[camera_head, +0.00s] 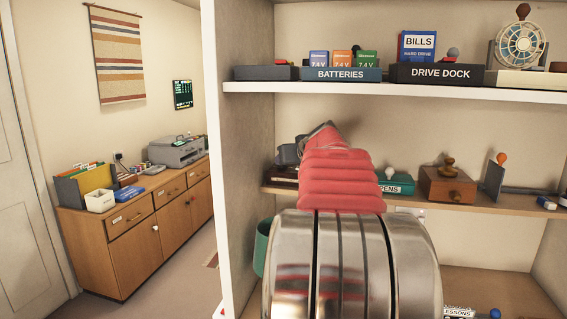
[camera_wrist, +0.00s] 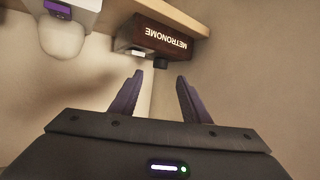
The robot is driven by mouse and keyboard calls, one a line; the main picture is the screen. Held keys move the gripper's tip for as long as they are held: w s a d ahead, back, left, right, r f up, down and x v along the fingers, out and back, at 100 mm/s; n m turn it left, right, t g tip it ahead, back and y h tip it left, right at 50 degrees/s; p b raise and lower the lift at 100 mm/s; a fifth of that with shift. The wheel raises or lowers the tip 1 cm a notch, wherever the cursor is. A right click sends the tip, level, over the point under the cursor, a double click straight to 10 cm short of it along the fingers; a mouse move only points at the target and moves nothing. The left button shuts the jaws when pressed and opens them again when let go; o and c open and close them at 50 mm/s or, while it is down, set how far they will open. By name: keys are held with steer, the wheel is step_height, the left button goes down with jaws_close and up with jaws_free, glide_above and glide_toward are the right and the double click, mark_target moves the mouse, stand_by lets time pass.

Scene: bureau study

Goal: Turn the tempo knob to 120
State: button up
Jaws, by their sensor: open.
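The metronome (camera_wrist: 150,36) is a dark brown box with white METRONOME lettering, at the top middle of the wrist view. A small dark knob (camera_wrist: 161,62) sticks out from its lower side, with a small white piece (camera_wrist: 137,52) to its left. The dial setting cannot be read. My gripper (camera_wrist: 160,75) is open and empty, its two purple fingers pointing toward the metronome. The knob shows between the fingertips in the picture; contact cannot be made out. In the head view a dark reddish box on the middle shelf, probably the metronome (camera_head: 284,173), is partly hidden by my arm.
The middle shelf (camera_head: 510,207) also bears a green pens box (camera_head: 397,184) and a wooden box (camera_head: 447,186) to the right. The upper shelf (camera_head: 400,91) holds the batteries tray (camera_head: 340,75) and drive dock (camera_head: 436,73). A white object with a purple screen (camera_wrist: 70,20) is at upper left in the wrist view.

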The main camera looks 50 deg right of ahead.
mark_target(282, 169)
steer(key=shift+x, duration=3.8)
steer(key=c, duration=1)
steer(key=shift+c, duration=0.2)
steer(key=shift+w+a+f+m+g+h, duration=0.1)
steer(key=shift+m+g+h, duration=0.3)
steer(key=shift+m+h, duration=0.15)
steer(key=shift+w+a+f+m+g+h, duration=0.1)
steer(key=shift+m+g+h, duration=0.35)
steer(key=shift+m, duration=0.1)
steer(key=o, duration=1)
steer(key=shift+d+r, duration=0.1)
steer(key=shift+r, duration=0.1)
steer(key=shift+o, duration=0.2)
steer(key=shift+s, duration=0.1)
